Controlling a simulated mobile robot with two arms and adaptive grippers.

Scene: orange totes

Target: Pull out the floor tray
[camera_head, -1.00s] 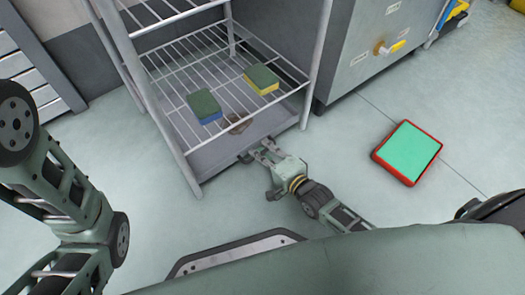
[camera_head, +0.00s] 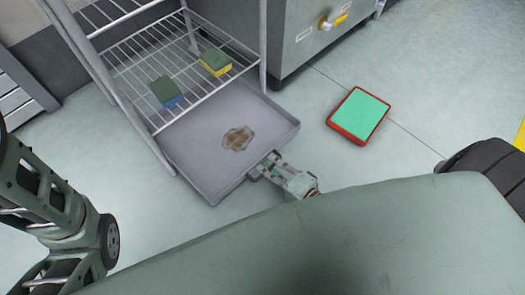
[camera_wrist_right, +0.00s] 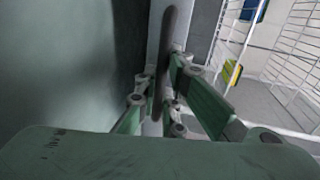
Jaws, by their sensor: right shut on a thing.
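The grey floor tray (camera_head: 195,150) sticks out from under the wire rack in the head view, with a brown stain (camera_head: 238,138) on its bottom. My right gripper (camera_head: 265,166) is shut on the tray's front edge, near the middle.
The wire rack (camera_head: 130,75) holds a green-and-blue sponge (camera_head: 166,91) and a green-and-yellow sponge (camera_head: 215,62) on its low shelf. A red-rimmed green pad (camera_head: 360,113) lies on the floor to the right. A grey cabinet (camera_head: 300,40) stands behind. Floor around the tray's front is clear.

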